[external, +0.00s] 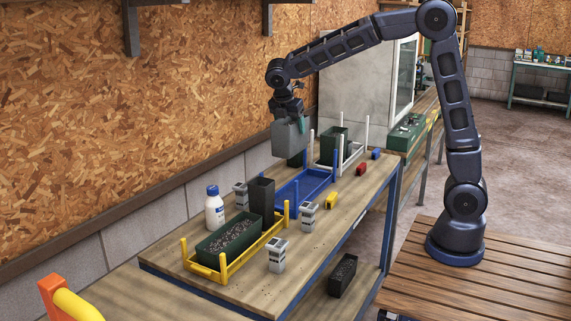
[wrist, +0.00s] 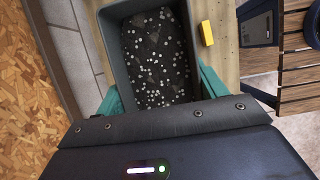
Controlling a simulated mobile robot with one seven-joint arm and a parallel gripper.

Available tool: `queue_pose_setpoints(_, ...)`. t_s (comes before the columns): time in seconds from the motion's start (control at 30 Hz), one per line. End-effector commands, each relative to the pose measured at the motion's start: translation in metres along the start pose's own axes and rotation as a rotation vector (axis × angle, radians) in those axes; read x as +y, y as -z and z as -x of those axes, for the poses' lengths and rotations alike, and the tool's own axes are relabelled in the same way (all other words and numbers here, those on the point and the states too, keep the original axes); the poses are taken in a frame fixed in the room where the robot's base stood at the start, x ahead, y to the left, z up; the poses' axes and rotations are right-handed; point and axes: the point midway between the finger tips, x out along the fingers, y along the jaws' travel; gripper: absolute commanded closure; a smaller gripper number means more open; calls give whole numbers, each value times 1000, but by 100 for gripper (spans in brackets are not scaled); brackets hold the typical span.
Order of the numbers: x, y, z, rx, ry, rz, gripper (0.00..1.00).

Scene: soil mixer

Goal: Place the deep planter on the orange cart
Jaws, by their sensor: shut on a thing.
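My gripper (external: 290,118) is shut on a grey, box-shaped planter (external: 289,139), which I take to be the deep planter. It hangs roughly upright above the far part of the workbench, near the blue rack. In the wrist view, the teal fingers of my gripper (wrist: 162,92) press on both sides of the planter (wrist: 112,45), which holds dark soil with white specks. An orange post with a yellow bar (external: 76,306) shows at the bottom left of the external view. It may be part of the orange cart; the rest is out of frame.
Behind are a blue rack (external: 303,186) and a white rack (external: 352,158).

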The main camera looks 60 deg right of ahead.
Motion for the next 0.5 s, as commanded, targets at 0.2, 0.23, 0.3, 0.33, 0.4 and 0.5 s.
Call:
queue_pose_setpoints(0.2, 3, 5, 4, 1, -7, 14, 62)
queue_pose_setpoints(0.23, 5, 9, 6, 1, -10, 24, 62)
queue_pose_setpoints(0.3, 11, 22, 11, 1, -23, 57, 62)
queue_pose_setpoints(0.33, 15, 29, 15, 2, -31, 77, 62)
queue_pose_setpoints(0.4, 24, 50, 24, 3, -53, 131, 62)
queue_pose_setpoints(0.5, 37, 88, 41, 5, -91, 225, 62)
